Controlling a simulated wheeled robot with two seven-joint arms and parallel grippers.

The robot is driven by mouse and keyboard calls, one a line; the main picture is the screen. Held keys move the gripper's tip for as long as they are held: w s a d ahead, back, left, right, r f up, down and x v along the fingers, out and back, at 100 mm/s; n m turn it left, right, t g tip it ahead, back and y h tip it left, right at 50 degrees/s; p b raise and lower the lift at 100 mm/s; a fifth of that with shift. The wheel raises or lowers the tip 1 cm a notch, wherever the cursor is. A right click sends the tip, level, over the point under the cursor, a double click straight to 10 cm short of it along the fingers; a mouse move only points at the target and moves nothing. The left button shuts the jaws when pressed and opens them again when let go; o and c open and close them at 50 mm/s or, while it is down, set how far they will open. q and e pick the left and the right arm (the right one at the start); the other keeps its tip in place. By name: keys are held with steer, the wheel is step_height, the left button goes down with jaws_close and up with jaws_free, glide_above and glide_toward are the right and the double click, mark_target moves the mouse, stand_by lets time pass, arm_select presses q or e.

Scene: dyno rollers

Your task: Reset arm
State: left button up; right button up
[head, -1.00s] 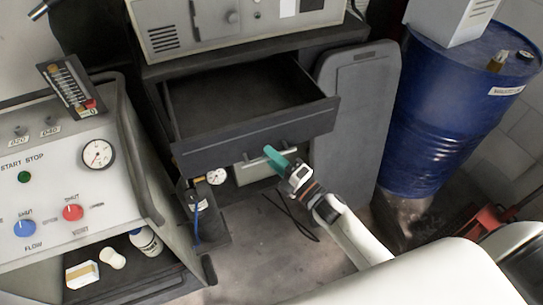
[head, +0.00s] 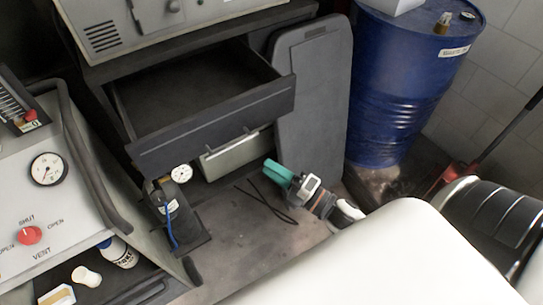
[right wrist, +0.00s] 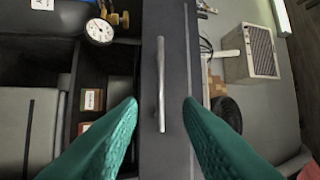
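My right gripper (head: 277,173) is in front of and below the dark drawer (head: 215,125), with its teal fingers apart from the drawer handle (head: 238,144). In the right wrist view, the two fingers of the gripper (right wrist: 160,108) are spread wide. The metal handle (right wrist: 161,75) appears between them, with nothing gripped. The drawer is pulled open and its visible inside looks empty. My left gripper is in neither view.
A blue barrel (head: 395,85) stands at the right, beside a grey upright panel (head: 312,100). A control panel (head: 50,225) with knobs and a gauge is at the left. A bottle (head: 118,252) sits on its lower shelf. A black cable (head: 262,203) lies on the floor.

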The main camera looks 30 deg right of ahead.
steer(key=s+d+f+m+g+h+p, duration=0.15)
steer(key=f+m, duration=0.25)
steer(key=f, duration=0.5)
steer(key=s+d+f+m+g+h, duration=0.1)
steer(key=s+f+m+g+h, duration=0.25)
steer(key=f, duration=0.55)
steer(key=s+d+f+m+g+h, duration=0.1)
steer(key=f+m+g+h, duration=0.1)
steer(key=f+m, duration=0.5)
steer(key=s+a+f+m+g+p, duration=0.1)
steer(key=s+f+m+g, duration=0.2)
steer(key=s+f, duration=0.6)
steer(key=s+a+f+m+g+h+p, duration=0.1)
steer(key=s+f+m+g, duration=0.3)
steer(key=s, duration=1.3)
step_height(320, 180, down, 6)
steer(key=g, duration=0.3)
steer(key=shift+s+a, duration=0.15)
steer(key=shift+a, duration=0.25)
